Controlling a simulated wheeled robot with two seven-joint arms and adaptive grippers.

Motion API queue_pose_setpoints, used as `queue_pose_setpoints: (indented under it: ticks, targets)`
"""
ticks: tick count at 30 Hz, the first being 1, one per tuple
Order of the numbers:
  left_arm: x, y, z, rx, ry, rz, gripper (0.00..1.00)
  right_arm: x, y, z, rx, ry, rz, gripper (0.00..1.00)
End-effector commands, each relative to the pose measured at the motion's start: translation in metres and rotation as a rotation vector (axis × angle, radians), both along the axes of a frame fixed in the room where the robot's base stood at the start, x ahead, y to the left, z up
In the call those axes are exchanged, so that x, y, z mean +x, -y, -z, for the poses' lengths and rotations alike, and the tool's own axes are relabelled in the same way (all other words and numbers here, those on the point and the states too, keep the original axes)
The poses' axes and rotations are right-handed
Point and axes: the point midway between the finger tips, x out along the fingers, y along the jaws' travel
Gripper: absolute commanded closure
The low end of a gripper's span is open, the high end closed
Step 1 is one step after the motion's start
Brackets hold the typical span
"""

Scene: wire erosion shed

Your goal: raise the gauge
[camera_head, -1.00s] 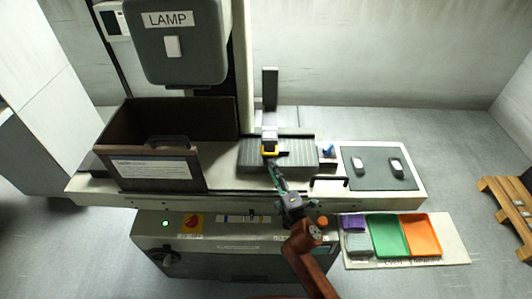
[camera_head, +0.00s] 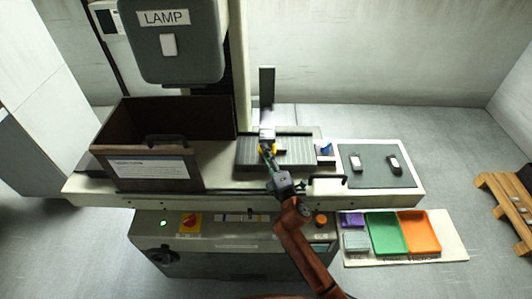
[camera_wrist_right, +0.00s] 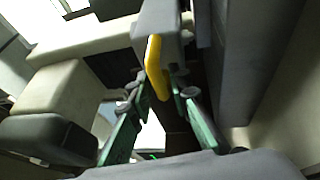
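The gauge is an upright grey post (camera_head: 267,88) behind a ribbed plate, with a pale block (camera_head: 267,133) low on it. A yellow part (camera_head: 273,149) sits at the block's front. In the right wrist view the yellow part (camera_wrist_right: 155,68) is a narrow upright bar under a grey block (camera_wrist_right: 162,20). My right gripper (camera_head: 267,150) is at the yellow part. In the wrist view its green fingers (camera_wrist_right: 159,80) stand on either side of the bar, with small gaps seeming to show. My left gripper is not in view.
A brown open box (camera_head: 150,167) stands left on the machine bench, beneath the lamp housing (camera_head: 172,50). A grey mat (camera_head: 375,178) with two small items lies right. Green (camera_head: 386,247) and orange (camera_head: 437,232) trays sit in front.

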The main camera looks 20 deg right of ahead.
Motion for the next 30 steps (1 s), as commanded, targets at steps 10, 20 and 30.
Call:
queue_pose_setpoints:
  ticks: [10, 20, 30]
  targets:
    - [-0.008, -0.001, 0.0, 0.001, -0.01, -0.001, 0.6, 0.0, 0.0, -0.001, 0.0, 0.001, -0.001, 1.0]
    - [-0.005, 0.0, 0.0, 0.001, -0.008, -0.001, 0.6, 0.0, 0.0, -0.001, 0.0, 0.003, -0.001, 1.0]
    - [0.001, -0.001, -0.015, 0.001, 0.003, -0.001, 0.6, 0.0, -0.001, -0.012, 0.006, -0.015, -0.003, 1.0]
